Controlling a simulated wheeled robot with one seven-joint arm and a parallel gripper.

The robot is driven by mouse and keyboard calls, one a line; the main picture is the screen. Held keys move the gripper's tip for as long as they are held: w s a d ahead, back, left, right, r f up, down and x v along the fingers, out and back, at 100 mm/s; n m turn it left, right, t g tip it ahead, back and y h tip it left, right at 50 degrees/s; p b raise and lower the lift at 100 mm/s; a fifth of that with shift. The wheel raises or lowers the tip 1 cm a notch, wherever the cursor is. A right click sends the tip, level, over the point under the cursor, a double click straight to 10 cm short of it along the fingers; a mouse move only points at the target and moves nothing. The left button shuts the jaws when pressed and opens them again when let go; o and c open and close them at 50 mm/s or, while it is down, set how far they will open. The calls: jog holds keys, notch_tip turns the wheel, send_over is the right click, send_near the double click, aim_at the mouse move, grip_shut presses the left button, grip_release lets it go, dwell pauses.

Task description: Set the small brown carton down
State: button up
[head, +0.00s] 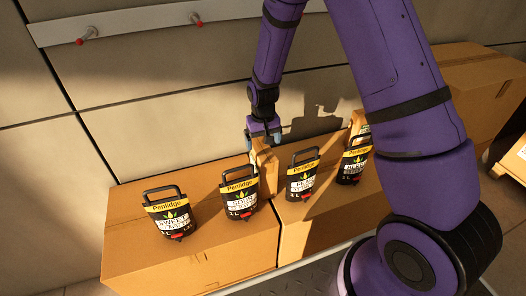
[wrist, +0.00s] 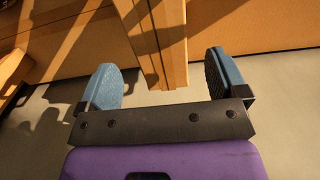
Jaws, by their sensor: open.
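The small brown carton (head: 266,161) stands upright on top of the large brown boxes, between two black jugs in the head view. My gripper (head: 264,139) is at its upper end, with its blue fingers apart. In the wrist view the carton (wrist: 157,45) reaches down from the top edge into the space between the fingers. My gripper (wrist: 166,80) is open there, with a visible gap between the carton and each blue finger. The carton's lower part is partly hidden by the jugs in the head view.
Several Penlidge jugs with raised handles stand in a row; one is left of the carton (head: 239,194), another right of it (head: 301,178). The large left box (head: 190,265) and right box (head: 335,232) bear them. A panelled wall (head: 150,115) rises close behind.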

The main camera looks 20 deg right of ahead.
jog(key=shift+r, duration=2.25)
